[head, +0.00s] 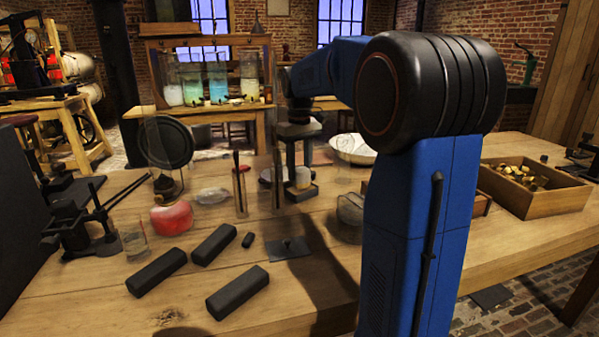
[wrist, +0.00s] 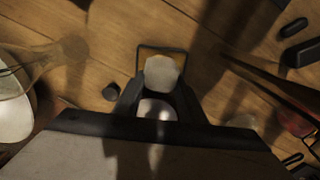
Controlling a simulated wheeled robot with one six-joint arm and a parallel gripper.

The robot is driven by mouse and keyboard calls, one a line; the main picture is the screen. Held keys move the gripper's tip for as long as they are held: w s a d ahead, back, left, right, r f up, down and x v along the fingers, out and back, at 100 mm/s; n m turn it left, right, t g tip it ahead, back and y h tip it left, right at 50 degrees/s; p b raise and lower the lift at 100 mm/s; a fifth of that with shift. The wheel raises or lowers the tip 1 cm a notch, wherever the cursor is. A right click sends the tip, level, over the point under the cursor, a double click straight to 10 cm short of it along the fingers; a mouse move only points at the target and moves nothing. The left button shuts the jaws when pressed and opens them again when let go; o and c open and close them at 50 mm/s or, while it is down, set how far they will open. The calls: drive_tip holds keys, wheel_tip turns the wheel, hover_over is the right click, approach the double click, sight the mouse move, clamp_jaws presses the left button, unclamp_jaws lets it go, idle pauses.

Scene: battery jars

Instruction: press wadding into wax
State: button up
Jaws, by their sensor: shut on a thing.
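My gripper (head: 300,160) points down over the bench, with its dark fingers on both sides of a pale, rounded piece (head: 302,178). In the wrist view my gripper (wrist: 161,88) is shut on this pale piece (wrist: 162,73), which looks like wadding. A dark frame with a tan inside (wrist: 160,48) lies beyond and around its far edge. I cannot tell whether the piece touches anything below. A red mass (head: 172,217), possibly wax, sits at the left on the bench. No other wax can be made out for certain.
Several dark bars (head: 238,292) lie at the front of the bench. A glass beaker (head: 134,241) and a dark stand (head: 85,235) are at the left. A white bowl (head: 352,149) is behind, and a wooden box of brass parts (head: 535,190) is at the right.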

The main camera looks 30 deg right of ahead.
drive_tip(key=shift+r, duration=2.95)
